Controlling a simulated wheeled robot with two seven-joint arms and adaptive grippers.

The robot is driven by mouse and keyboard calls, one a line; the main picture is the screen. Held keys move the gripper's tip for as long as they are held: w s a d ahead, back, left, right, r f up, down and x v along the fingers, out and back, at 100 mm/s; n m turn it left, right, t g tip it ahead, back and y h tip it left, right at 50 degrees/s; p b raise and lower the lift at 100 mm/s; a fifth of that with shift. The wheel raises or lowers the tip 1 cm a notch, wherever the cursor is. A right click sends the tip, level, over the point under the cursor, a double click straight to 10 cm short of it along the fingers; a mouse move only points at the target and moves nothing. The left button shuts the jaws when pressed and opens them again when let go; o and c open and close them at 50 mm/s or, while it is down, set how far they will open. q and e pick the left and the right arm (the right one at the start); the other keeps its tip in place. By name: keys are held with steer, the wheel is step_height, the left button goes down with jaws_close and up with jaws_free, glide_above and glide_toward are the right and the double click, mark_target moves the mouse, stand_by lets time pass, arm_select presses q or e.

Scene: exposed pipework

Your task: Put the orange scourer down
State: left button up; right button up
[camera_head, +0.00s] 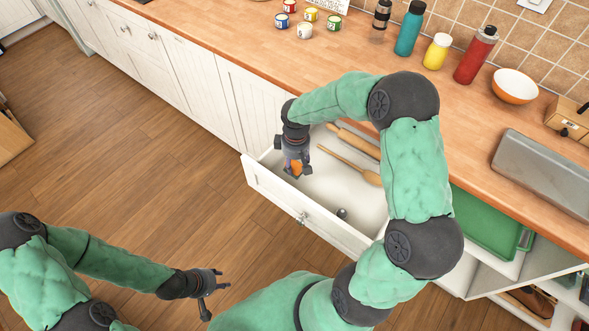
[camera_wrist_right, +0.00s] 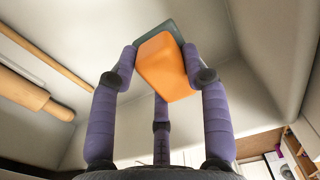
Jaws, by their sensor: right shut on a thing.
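The orange scourer (camera_wrist_right: 163,68) has an orange face and a dark grey-green layer, and sits between the purple fingers of my right gripper (camera_wrist_right: 160,75) in the right wrist view. My right gripper (camera_head: 296,170) is shut on it and reaches down into the open white drawer (camera_head: 272,196) in the head view, where a bit of the orange scourer (camera_head: 296,167) shows. I cannot tell whether the scourer touches the drawer floor. My left gripper (camera_head: 221,287) is over the wooden floor with its fingers spread, empty.
The drawer holds a rolling pin (camera_head: 356,141), a wooden spoon (camera_head: 350,166) and a small dark item (camera_head: 342,213). The drawer's front left is clear. Bottles, a bowl (camera_head: 514,86), small cans and a grey metal box (camera_head: 541,174) stand on the counter. A green tray (camera_head: 485,222) is right.

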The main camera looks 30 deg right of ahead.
mark_target(294, 169)
steer(key=f, duration=0.1)
steer(key=f+b, duration=0.2)
steer(key=f, duration=0.1)
steer(key=shift+w+a, duration=0.1)
steer(key=shift+w, duration=0.2)
steer(key=shift+r, duration=0.15)
steer(key=o, duration=1.1)
steer(key=shift+f, duration=0.2)
step_height(294, 169, up, 11)
steer(key=p, duration=0.4)
steer(key=shift+r+p, duration=0.5)
steer(key=shift+r, duration=0.2)
